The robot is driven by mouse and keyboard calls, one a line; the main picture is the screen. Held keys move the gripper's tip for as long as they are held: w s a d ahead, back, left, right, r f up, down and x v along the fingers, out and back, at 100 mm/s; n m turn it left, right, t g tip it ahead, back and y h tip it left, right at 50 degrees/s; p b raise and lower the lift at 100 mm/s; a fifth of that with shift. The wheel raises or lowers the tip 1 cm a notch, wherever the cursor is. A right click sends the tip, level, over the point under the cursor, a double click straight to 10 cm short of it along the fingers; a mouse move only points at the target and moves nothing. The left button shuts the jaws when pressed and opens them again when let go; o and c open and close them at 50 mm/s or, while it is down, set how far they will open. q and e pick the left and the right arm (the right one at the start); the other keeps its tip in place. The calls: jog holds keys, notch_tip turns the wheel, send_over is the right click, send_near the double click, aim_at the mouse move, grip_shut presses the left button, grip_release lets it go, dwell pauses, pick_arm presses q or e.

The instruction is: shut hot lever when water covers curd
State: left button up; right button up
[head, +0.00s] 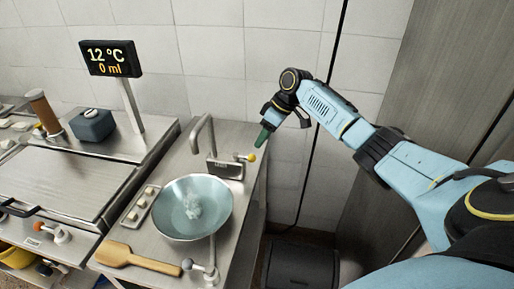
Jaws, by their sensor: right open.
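A pale blue round bowl (171,224) stands on the steel counter at the sink, with a small whitish lump (193,205) in its middle, perhaps curd. I cannot tell whether water lies around the lump. A curved steel tap (201,127) rises behind the bowl, and no stream shows clearly. A lever with a yellow knob (247,157) sticks out right of the tap's base; no hot mark is readable. My right gripper (263,136), with green fingertips, hangs open and empty just above and right of the yellow knob, apart from it. My left gripper is not in view.
A black display (110,58) reads 12 °C and 0 ml. A wooden paddle (135,259) lies at the counter's front, beside a white-knobbed valve (190,265). A dark bin (300,265) stands on the floor.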

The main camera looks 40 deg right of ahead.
jog(key=v, duration=0.5)
jog(key=shift+s+d+r, duration=0.1)
jog(key=shift+r, duration=0.25)
jog(key=shift+f, duration=0.1)
